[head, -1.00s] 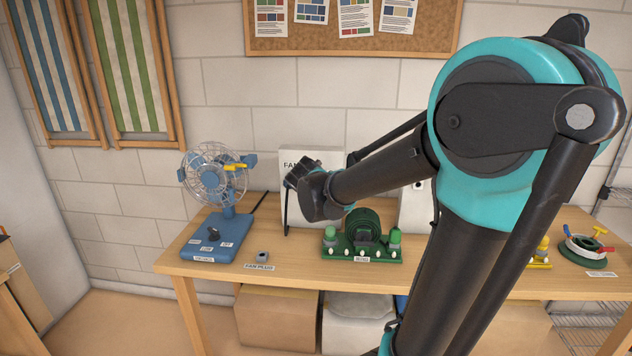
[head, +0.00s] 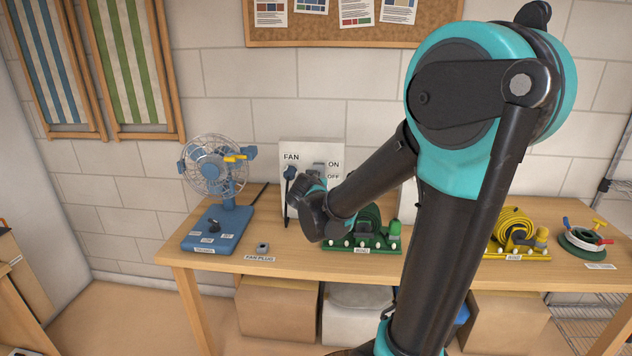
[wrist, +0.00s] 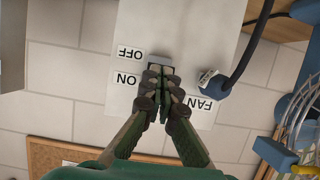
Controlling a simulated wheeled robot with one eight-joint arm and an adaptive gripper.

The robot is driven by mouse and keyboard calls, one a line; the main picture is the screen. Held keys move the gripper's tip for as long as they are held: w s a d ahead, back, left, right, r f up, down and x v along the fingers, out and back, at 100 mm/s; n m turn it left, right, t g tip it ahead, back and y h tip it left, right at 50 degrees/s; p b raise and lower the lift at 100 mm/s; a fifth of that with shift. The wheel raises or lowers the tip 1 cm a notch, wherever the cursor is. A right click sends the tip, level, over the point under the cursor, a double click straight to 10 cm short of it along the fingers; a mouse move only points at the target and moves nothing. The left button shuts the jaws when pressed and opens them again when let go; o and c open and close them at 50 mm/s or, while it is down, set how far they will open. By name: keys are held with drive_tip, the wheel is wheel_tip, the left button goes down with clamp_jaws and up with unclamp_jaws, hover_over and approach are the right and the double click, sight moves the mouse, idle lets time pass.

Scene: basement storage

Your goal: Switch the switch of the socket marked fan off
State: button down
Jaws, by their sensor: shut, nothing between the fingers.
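The white socket panel (head: 300,150) marked FAN, ON and OFF stands at the back of the workbench; its labels read upside down in the wrist view (wrist: 200,40). A dark plug with a cable (head: 289,173) sits in it, and this also shows in the wrist view (wrist: 222,86). The grey switch (wrist: 172,61) is beside the ON and OFF labels, partly hidden by my fingers. My gripper (wrist: 162,72) is shut and empty, its tips over the switch near the ON side. I cannot tell whether they touch it, nor how the switch is set.
A blue fan (head: 213,180) stands left of the panel on the workbench (head: 300,263). A green coiled cord set (head: 365,240) is just right of and below my wrist. A yellow coil (head: 515,230) is farther right.

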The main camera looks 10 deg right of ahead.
drive_tip(key=shift+f, duration=0.75)
idle(0.5)
